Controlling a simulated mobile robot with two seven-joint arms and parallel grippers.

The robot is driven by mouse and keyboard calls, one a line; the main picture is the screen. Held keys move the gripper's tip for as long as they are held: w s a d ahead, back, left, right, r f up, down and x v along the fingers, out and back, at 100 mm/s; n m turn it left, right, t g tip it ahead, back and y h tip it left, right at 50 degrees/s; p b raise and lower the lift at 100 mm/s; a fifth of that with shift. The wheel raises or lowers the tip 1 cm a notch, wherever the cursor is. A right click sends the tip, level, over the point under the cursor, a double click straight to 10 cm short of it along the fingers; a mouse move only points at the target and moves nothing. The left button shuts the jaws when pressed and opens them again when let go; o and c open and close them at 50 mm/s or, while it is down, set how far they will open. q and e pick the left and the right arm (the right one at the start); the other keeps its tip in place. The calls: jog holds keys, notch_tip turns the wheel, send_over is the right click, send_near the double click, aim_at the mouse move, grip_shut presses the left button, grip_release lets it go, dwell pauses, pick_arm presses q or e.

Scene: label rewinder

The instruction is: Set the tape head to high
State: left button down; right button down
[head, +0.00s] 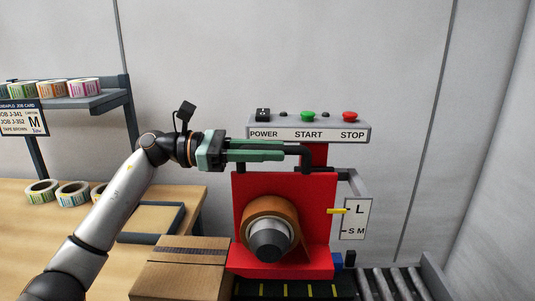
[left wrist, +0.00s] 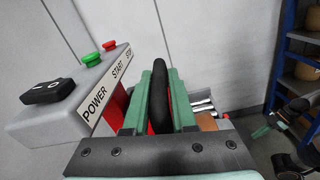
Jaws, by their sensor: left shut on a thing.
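The red tape head (head: 285,185) stands on the machine with a brown tape roll (head: 262,210) on its front. A black handle (head: 318,157) bends over its top. My left gripper (head: 285,150) reaches in from the left and is shut on this handle; the left wrist view shows the black handle (left wrist: 160,100) between the green fingers. A yellow pointer (head: 338,211) at the head's right side is level with the L on the white scale plate (head: 357,220), above the S M mark. My right gripper (left wrist: 285,125) shows partly at the right of the left wrist view; its jaw state is unclear.
A control box (head: 308,133) with POWER, START and STOP stands just behind and above the head. A cardboard box (head: 180,270) lies below my left arm. A roller conveyor (head: 395,285) is at lower right. A shelf (head: 105,100) holds label rolls.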

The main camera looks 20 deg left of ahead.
pick_arm(q)
jog(key=c, duration=1.1)
grip_release()
jog(key=shift+a+r, duration=0.1)
jog(key=shift+r, duration=0.35)
jog(key=o, duration=0.3)
jog(key=shift+f, duration=0.2)
jog(key=shift+o, duration=0.2)
jog(key=b+v, duration=0.1)
jog(key=v, duration=0.5)
jog(key=shift+w+a+f+b, duration=0.1)
jog(key=shift+f+b, duration=0.05)
jog(key=shift+b, duration=0.2)
jog(key=v, duration=0.6)
jog(key=shift+r+b, duration=0.2)
jog(key=shift+b, duration=0.25)
pick_arm(e)
jog(key=shift+w+a+f, duration=0.5)
jog(key=shift+a+f, duration=0.15)
jog(key=shift+a, duration=0.15)
pick_arm(q)
jog(key=shift+a, duration=0.1)
pick_arm(e)
jog(key=shift+d, duration=0.15)
